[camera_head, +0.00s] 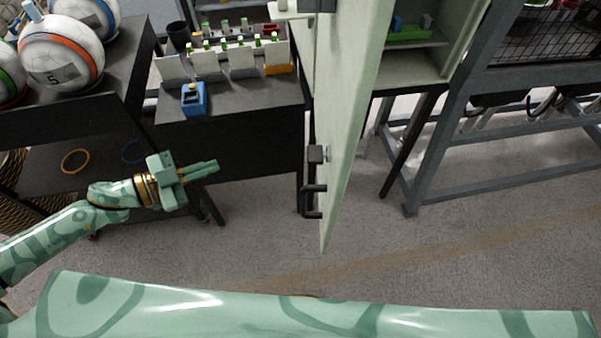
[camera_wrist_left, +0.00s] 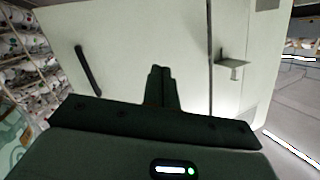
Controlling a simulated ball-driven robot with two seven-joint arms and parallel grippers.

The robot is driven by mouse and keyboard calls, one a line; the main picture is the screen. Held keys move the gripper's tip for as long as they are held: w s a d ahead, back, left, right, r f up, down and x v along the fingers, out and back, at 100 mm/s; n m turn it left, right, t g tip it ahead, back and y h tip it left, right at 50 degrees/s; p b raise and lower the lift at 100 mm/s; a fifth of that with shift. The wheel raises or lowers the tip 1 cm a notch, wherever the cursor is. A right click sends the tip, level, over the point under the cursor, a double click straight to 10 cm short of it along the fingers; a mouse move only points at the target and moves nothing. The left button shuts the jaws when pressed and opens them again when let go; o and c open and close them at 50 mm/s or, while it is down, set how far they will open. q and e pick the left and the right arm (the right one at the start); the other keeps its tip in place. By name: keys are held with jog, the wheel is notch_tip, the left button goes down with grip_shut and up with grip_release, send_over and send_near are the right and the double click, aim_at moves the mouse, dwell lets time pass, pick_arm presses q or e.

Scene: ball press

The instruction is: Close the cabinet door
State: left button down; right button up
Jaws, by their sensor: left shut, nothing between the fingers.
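The cabinet door (camera_head: 352,110) is a pale panel standing open, swung out towards me and seen nearly edge-on in the head view. A black handle (camera_head: 312,200) and a dark latch block (camera_head: 317,154) are on its left face. The cabinet (camera_head: 416,68) is open behind it, to the right. My left gripper (camera_head: 214,166) is shut and empty, left of the door with a clear gap to the handle. In the left wrist view its closed fingers (camera_wrist_left: 162,75) point towards a pale panel (camera_wrist_left: 130,35) with a black bar handle (camera_wrist_left: 88,70). My right gripper is out of view.
Balls (camera_head: 60,55) sit on a dark rack at the left. A grey metal frame (camera_head: 440,130) stands right of the cabinet. The floor around the door's lower end is clear.

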pick_arm(q)
jog(key=s+d+r+m+g+h, duration=0.2)
jog(key=s+d+r+g+h, duration=0.3)
jog(key=s+d+r+g, duration=0.5)
jog(key=t+p, duration=0.2)
send_near(329, 200)
jog(key=shift+n, duration=0.4)
jog(key=d, duration=0.5)
jog(key=shift+w+d+r, duration=0.1)
jog(key=shift+d+r, duration=0.1)
jog(key=shift+d, duration=0.2)
jog(key=shift+d+f, duration=0.1)
jog(key=shift+d, duration=0.4)
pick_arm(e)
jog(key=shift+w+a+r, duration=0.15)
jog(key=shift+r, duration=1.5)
